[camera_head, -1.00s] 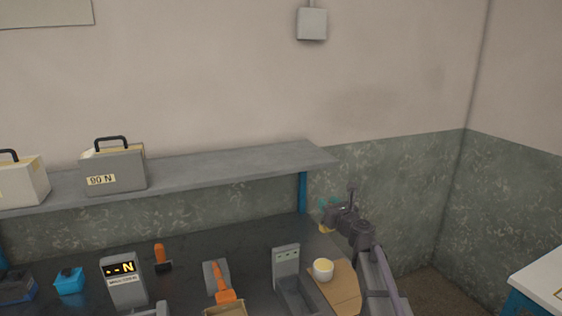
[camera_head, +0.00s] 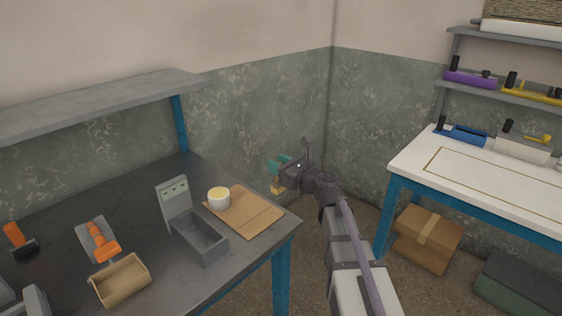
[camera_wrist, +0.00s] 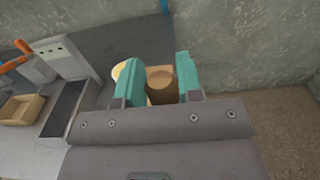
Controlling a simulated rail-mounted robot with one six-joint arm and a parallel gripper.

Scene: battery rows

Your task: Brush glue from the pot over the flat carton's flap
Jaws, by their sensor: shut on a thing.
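My gripper (camera_head: 279,175), with teal fingers, is raised beyond the table's right end, to the right of the pot and carton in the head view. In the wrist view, the fingers (camera_wrist: 161,82) are shut on a brown, round-ended piece, apparently the brush (camera_wrist: 162,88). A yellowish lower part of the brush (camera_head: 277,188) shows under the fingers in the head view. The white glue pot (camera_head: 218,202) with pale yellow glue stands at the carton's left edge. In the wrist view the left finger partly hides the pot (camera_wrist: 118,69). The flat tan carton (camera_head: 252,216) lies on the table's right corner.
A grey tray with an upright panel (camera_head: 201,238) stands left of the carton. An orange-handled tool (camera_head: 103,242) and a cardboard box (camera_head: 122,281) are farther left. A shelf (camera_head: 100,102) overhangs the table's back. A white-topped bench (camera_head: 480,190) stands at right, a carton (camera_head: 428,238) beneath it.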

